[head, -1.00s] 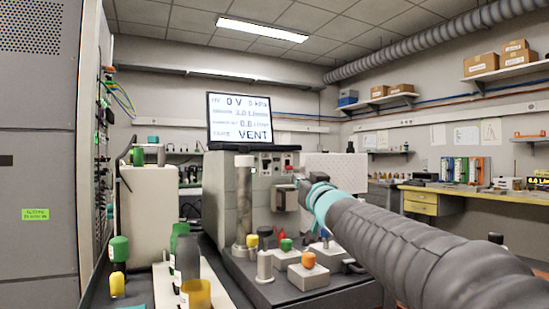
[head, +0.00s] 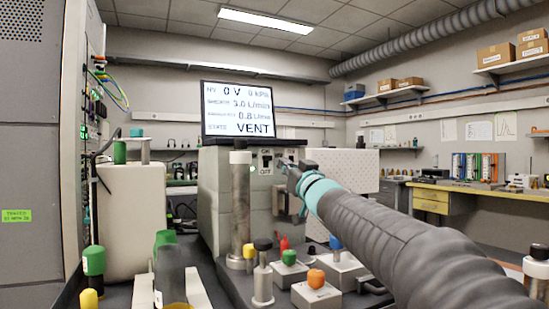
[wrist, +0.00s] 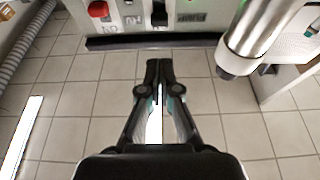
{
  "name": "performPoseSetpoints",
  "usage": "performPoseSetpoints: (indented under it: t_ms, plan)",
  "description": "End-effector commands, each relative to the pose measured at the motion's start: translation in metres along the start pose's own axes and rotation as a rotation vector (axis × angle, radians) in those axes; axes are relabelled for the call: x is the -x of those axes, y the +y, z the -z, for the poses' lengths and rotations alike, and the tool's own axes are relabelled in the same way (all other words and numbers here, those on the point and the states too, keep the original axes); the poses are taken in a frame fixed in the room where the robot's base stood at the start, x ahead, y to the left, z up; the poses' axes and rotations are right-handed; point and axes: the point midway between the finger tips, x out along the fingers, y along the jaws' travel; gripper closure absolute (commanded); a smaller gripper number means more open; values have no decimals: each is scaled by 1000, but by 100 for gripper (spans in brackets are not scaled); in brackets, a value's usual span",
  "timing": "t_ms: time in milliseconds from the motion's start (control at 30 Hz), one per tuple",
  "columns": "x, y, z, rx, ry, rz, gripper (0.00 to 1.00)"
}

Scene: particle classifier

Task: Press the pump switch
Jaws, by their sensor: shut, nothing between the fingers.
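The grey machine cabinet (head: 216,196) carries a small switch panel with ON and OFF labels and a dark switch (head: 266,161). I cannot read which switch is the pump's. My gripper (head: 289,170) is in front of the panel's right part and hides some of it. In the wrist view my gripper (wrist: 159,64) is shut and empty, its fingertips together below the panel's edge in the picture. A red button (wrist: 98,9) and a dark switch (wrist: 187,13) show upside down at the top there. I see no clear contact with a switch.
A screen (head: 238,110) reading VENT stands on the cabinet. A metal column (head: 241,205) rises left of the panel and also shows in the wrist view (wrist: 252,35). Several capped bottles and knobbed blocks, one with an orange knob (head: 316,278), crowd the front bench.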

Motion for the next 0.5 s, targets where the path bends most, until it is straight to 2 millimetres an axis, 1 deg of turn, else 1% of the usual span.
performPoseSetpoints:
  t_ms: [167,300,500]
  plan:
    - [-22,-2,0,-1,-1,3,100]
    - [-45,-3,0,0,-1,4,100]
    - [-75,-4,1,0,-1,4,100]
